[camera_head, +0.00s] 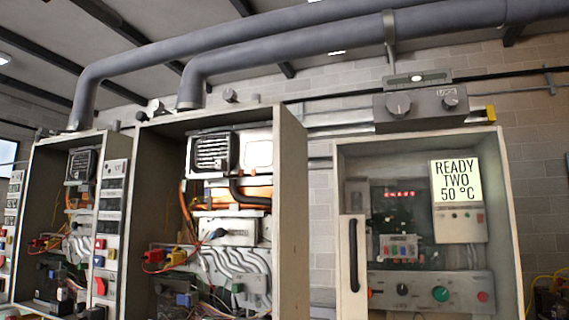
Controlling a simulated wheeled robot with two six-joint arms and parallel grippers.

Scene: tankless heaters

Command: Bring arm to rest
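Neither of my grippers is in view, and no part of my arms can be made out. An open grey heater cabinet (292,190) stands in the middle, with wiring, hoses and a vented unit (212,153) inside. A second cabinet (341,165) stands on the right. Its light panel reads "READY TWO 50 °C" (456,186). A black upright handle (353,255) shows at its left side. A green knob (440,294) and a red button (483,296) sit on its lower control panel.
Another open cabinet (34,185) stands at the left. Thick grey pipes (300,45) run overhead. A grey box with knobs (425,105) sits above the right cabinet. Yellow cables (540,280) hang at the right edge. The floor is not in view.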

